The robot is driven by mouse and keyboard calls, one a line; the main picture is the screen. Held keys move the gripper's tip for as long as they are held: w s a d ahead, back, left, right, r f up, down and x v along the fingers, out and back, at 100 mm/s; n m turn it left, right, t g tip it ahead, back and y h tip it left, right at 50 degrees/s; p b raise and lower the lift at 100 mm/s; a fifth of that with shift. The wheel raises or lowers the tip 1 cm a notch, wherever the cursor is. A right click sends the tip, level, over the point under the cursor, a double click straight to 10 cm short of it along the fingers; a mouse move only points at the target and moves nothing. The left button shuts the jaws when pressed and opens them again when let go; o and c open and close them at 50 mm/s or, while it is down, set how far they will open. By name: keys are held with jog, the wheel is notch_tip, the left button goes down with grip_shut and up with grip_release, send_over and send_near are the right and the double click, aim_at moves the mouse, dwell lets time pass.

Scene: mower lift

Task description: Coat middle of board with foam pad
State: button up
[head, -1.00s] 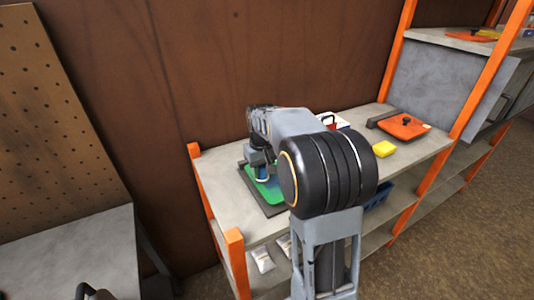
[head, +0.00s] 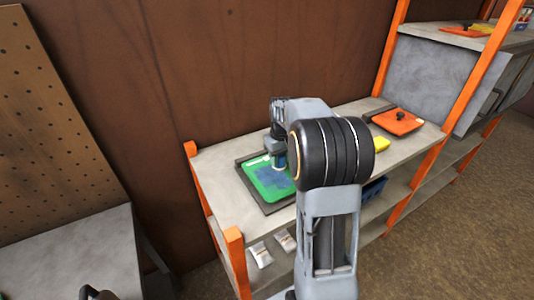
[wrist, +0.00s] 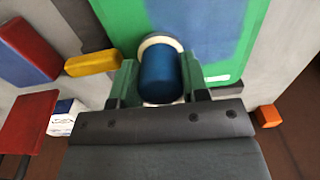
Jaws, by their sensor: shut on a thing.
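The green board (head: 252,180) lies on a dark grey tray (head: 284,204) on the shelf top, with a blue patch (head: 272,186) across its middle. In the wrist view the board (wrist: 119,18) shows at the top with the blue patch (wrist: 208,28). My gripper (wrist: 158,82) is shut on the foam pad (wrist: 160,77), a blue cylinder with a white rim at its far end. In the head view my gripper (head: 279,163) is over the far right part of the board. I cannot tell whether the pad touches the board.
An orange plate with a black knob (head: 398,122) and a yellow block (head: 381,144) stand to the right on the shelf. A blue bin (head: 373,189) and white packets (head: 261,255) are on the level below. Orange posts (head: 236,262) edge the shelf.

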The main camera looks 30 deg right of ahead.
notch_tip(320, 180, up, 4)
jog(key=shift+f+p, duration=0.25)
jog(key=shift+p, duration=0.85)
jog(key=shift+r+p, duration=1.85)
jog(key=shift+r, duration=0.45)
jog(key=shift+a, duration=0.1)
